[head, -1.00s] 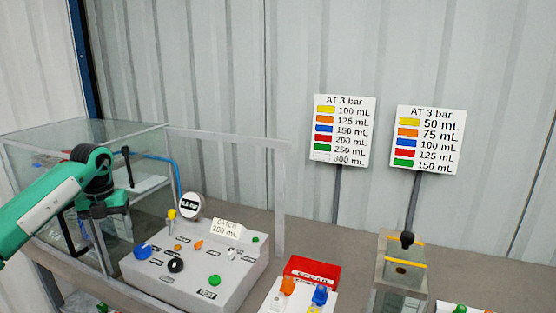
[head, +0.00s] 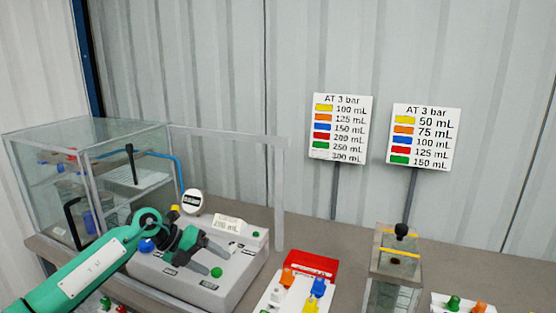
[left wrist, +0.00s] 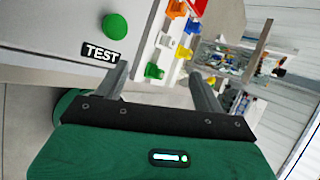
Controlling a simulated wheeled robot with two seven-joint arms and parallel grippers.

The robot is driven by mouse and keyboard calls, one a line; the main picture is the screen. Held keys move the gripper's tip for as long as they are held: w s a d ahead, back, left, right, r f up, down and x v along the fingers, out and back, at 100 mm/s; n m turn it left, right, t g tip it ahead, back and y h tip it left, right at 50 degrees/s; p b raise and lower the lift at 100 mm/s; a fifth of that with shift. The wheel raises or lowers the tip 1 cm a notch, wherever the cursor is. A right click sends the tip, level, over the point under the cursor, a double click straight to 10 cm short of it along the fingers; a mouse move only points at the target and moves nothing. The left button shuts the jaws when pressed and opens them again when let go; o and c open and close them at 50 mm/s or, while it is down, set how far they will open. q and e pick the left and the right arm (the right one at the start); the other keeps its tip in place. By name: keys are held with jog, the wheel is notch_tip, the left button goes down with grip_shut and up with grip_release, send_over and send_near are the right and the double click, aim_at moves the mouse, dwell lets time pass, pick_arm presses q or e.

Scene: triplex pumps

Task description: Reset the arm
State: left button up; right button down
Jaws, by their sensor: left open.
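My left arm comes in from the lower left in the head view, green with a white panel. My left gripper (head: 212,257) is over the grey control box (head: 190,285), its fingers pointing right and apart with nothing between them. In the left wrist view the two fingers (left wrist: 160,88) are spread and empty. The green button (left wrist: 114,26) and TEST label (left wrist: 101,52) on the box show beyond them. In the head view the green button (head: 217,272) is just below the fingertips. Part of the box's top is hidden behind the gripper. My right gripper is not in view.
A glass tank (head: 120,150) stands at the left. A red box (head: 310,264) and a white tray with coloured parts (head: 270,300) are right of the control box. A clear container (head: 398,270) stands farther right. Two signs (head: 342,128), (head: 424,136) are behind.

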pick_arm(q)
jog(key=s+d+r+n+t+h, duration=0.2)
jog(key=s+d+n+t+h, duration=0.15)
jog(key=d, duration=0.25)
jog(key=s+d+r+n+t+h, duration=0.2)
jog(key=s+d+t+h, duration=0.1)
jog(key=d+h, duration=0.25)
jog(key=s+a+f+n+t+y, duration=0.3)
jog(key=s+a+f+n+y, duration=0.35)
jog(key=n, duration=0.65)
jog(key=s+a+f+n+t+y, duration=0.35)
jog(key=a+f+n+y, duration=0.4)
jog(key=n+y, duration=0.45)
jog(key=s+a+f+n+g, duration=0.2)
jog(key=s+f+g, duration=0.4)
jog(key=s, duration=0.6)
jog(key=s+a+f+n+g, duration=0.15)
jog(key=s+f+g, duration=0.35)
jog(key=s, duration=0.7)
notch_tip(320, 180, down, 31)
jog(key=s+g, duration=0.2)
jog(key=s+a+f+g, duration=0.1)
jog(key=s+a+f, duration=0.1)
jog(key=s+f, duration=1.6)
jog(key=shift+s+a+f+p, duration=0.4)
jog(key=shift+f, duration=0.35)
